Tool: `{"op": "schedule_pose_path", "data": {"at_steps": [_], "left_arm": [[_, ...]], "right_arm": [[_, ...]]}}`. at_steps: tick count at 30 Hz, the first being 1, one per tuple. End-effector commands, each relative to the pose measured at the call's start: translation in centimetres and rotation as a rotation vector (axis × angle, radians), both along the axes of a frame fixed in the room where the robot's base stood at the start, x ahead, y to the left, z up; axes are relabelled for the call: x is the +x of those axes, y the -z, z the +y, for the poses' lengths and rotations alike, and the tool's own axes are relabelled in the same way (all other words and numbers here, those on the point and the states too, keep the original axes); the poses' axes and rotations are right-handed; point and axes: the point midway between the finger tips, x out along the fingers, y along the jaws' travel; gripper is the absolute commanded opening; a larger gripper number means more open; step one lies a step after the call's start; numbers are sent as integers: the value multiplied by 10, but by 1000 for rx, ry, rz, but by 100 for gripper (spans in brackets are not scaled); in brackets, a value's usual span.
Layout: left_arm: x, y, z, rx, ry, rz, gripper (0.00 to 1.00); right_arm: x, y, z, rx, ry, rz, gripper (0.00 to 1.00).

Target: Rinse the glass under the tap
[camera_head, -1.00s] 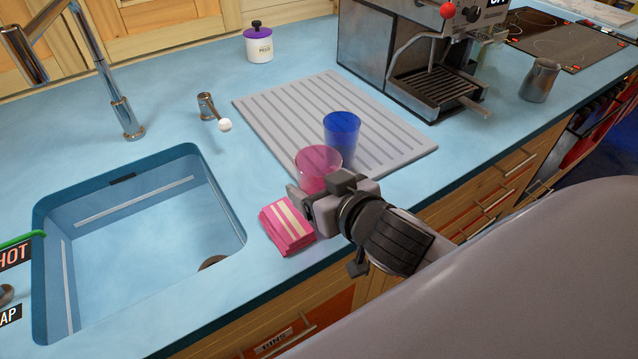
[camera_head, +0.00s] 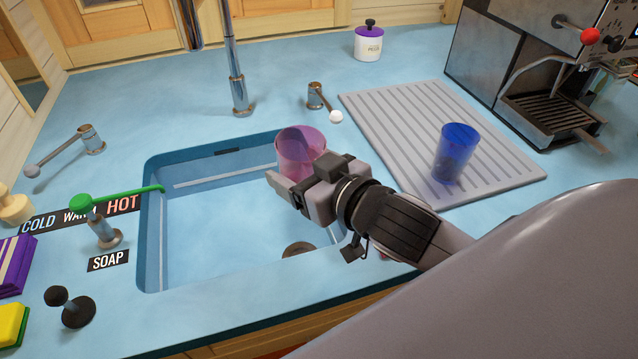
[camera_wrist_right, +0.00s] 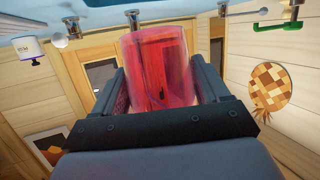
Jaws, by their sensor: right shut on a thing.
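My right gripper (camera_head: 300,174) is shut on a translucent pink glass (camera_head: 298,143), which appears upright over the right side of the sink. In the right wrist view the glass (camera_wrist_right: 155,70) sits between both fingers. A lever with a green end (camera_head: 80,203) stands at the sink's left, by a HOT label (camera_head: 123,204). My left gripper is not in view.
A blue glass (camera_head: 456,152) stands on the grey ribbed drainboard (camera_head: 385,105). Chrome levers stand behind the sink, right (camera_head: 316,96) and left (camera_head: 90,140). A coffee machine (camera_head: 560,70) is at the right.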

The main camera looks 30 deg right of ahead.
Motion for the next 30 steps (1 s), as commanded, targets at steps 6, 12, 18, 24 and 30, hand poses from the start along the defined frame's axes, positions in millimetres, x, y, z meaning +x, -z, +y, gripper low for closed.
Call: {"op": "schedule_pose_path", "data": {"at_steps": [6, 12, 18, 24, 30], "left_arm": [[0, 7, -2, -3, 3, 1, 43], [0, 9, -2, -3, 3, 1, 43], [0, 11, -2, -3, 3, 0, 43], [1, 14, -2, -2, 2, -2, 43], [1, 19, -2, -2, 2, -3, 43]], "right_arm": [[-3, -65, 40, -30, -268, -236, 36], [-13, -95, 58, -42, -385, -355, 36], [-7, -98, 61, -43, -401, -372, 36], [11, -94, 64, -43, -399, -373, 36], [30, -90, 67, -42, -399, -372, 36]]}}
